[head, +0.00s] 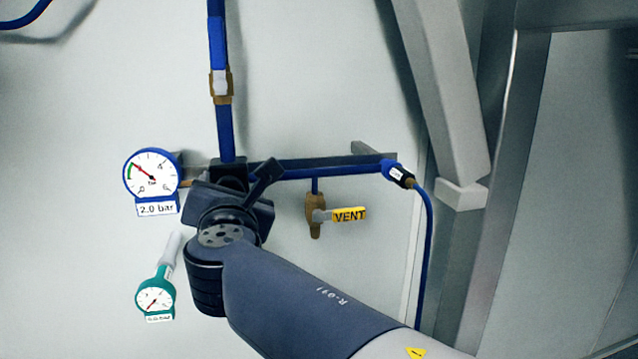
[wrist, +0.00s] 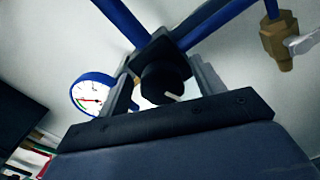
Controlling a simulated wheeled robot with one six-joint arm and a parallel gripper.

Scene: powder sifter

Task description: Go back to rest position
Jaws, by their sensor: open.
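My gripper (wrist: 163,76) is open, with one finger on each side of a black regulator knob (wrist: 166,84) in the wrist view. I cannot tell whether either finger touches the knob, which has a pale mark on its front. In the head view my gripper (head: 240,188) is at the regulator below the vertical blue pipe (head: 224,130), and my own wrist hides most of the knob. A blue-rimmed gauge (head: 151,174) labelled 2.0 bar is just left of it, and also shows in the wrist view (wrist: 91,96).
A teal gauge (head: 155,297) is at lower left. A blue hose (head: 428,250) runs down at right, beside a grey metal frame (head: 505,180).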

